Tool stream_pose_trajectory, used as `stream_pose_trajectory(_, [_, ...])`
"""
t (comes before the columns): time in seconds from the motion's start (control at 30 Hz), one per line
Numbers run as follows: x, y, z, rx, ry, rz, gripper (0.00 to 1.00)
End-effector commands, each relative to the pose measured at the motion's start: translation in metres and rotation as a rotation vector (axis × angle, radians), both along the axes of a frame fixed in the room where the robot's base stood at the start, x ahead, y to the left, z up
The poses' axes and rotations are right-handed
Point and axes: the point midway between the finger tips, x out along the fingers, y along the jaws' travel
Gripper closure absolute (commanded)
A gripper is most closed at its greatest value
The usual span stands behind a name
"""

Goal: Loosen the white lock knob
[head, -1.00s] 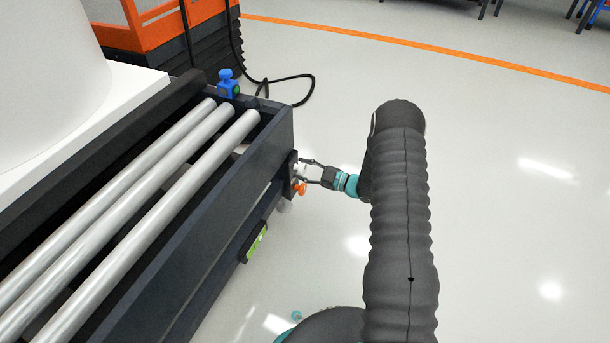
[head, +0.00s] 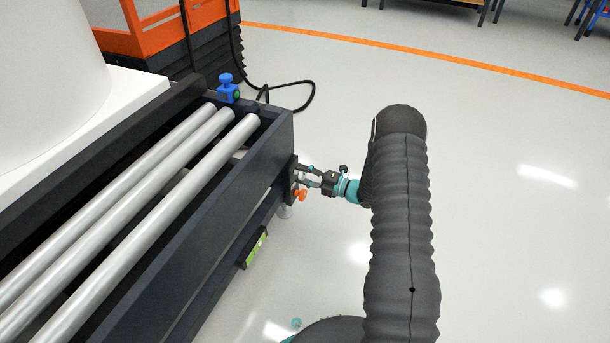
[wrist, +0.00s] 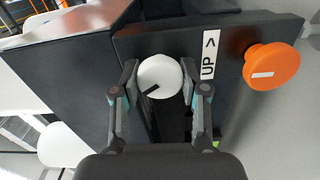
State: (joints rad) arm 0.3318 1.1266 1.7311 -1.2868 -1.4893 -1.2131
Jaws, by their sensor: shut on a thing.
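The white lock knob (wrist: 160,76) is round with a dark line on its face. It sits on a dark plate (wrist: 225,35) in the wrist view. My gripper (wrist: 162,82) has one finger on each side of the knob and is shut on it. In the head view my gripper (head: 312,179) reaches the end of the dark roller frame (head: 215,190), where the knob is small and partly hidden by the fingers.
An orange knob (wrist: 272,66) is on the same plate, beside an "UP >" label (wrist: 210,54). A blue knob (head: 227,86) stands on the frame's far corner, near a black cable (head: 308,96). The floor to the right is open.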

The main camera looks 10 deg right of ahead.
Motion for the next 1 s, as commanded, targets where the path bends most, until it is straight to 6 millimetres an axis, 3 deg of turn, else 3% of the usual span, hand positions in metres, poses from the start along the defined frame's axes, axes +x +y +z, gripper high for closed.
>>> stream_pose_trajectory(0.73, [-0.002, 0.0038, -0.0016, -0.054, -0.072, 0.009, 0.91])
stream_pose_trajectory(0.77, [-0.002, 0.0038, -0.0016, -0.054, -0.072, 0.009, 0.54])
stream_pose_trajectory(0.8, [-0.002, 0.0035, -0.0016, -0.054, -0.072, 0.009, 0.44])
stream_pose_trajectory(0.87, [-0.0017, 0.0023, -0.0014, -0.054, -0.072, 0.006, 0.3])
stream_pose_trajectory(1.0, [-0.001, -0.0017, -0.0009, -0.054, -0.073, -0.001, 0.3])
